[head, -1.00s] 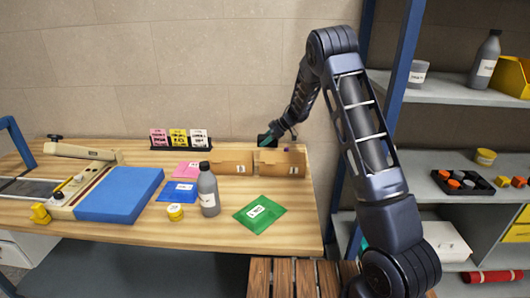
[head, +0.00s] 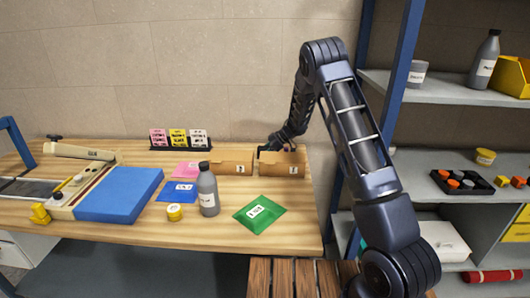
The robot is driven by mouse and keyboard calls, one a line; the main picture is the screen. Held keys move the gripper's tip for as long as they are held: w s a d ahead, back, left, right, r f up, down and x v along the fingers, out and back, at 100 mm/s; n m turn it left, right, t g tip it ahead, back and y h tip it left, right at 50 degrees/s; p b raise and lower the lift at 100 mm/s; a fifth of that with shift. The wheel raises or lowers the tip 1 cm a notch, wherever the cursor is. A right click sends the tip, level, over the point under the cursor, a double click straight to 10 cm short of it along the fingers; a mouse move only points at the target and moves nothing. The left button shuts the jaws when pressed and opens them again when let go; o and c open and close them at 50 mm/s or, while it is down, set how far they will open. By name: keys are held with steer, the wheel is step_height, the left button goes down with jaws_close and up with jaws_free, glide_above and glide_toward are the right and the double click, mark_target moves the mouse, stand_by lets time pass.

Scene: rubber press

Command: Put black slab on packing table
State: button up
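The wooden table (head: 130,228), the only table I see here, stands along the wall and bears all the bench items. I cannot make out a black slab for certain. My gripper (head: 279,146) is small and dark at the back right of the table, at the right cardboard bin (head: 283,169). Its fingers reach down at the bin's rear opening, and the inside of the bin is hidden. I cannot tell whether the fingers hold anything.
A left cardboard bin (head: 231,161) adjoins. A shelf rack (head: 450,90) stands right. Bare table shows around the packets.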

steer(key=o, duration=1.2)
steer(key=shift+r, duration=0.15)
steer(key=v, duration=1.2)
